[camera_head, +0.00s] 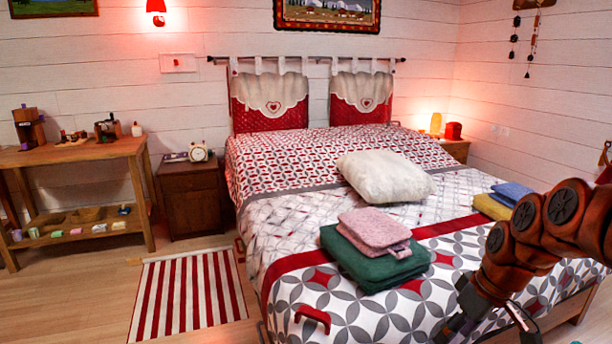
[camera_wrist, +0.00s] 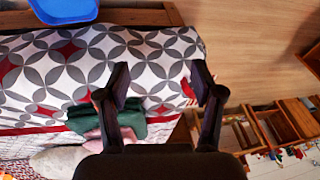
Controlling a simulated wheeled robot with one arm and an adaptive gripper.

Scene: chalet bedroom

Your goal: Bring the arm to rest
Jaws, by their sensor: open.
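My arm (camera_head: 535,240) reaches in from the right of the head view, over the foot of the bed. My gripper (camera_wrist: 161,82) shows in the wrist view with its two dark fingers spread wide apart and nothing between them. It hangs above the patterned bed cover (camera_wrist: 70,65), near the bed's edge. In the head view only part of the gripper shows at the bottom edge, and its fingertips are hard to make out.
Folded green (camera_head: 375,262) and pink (camera_head: 374,232) cloths lie stacked on the bed (camera_head: 330,275), near a white pillow (camera_head: 385,176). A red handle-shaped thing (camera_head: 313,317) lies near the bed's edge. A blue container (camera_wrist: 64,9) shows in the wrist view. Floor left is clear around a striped rug (camera_head: 188,292).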

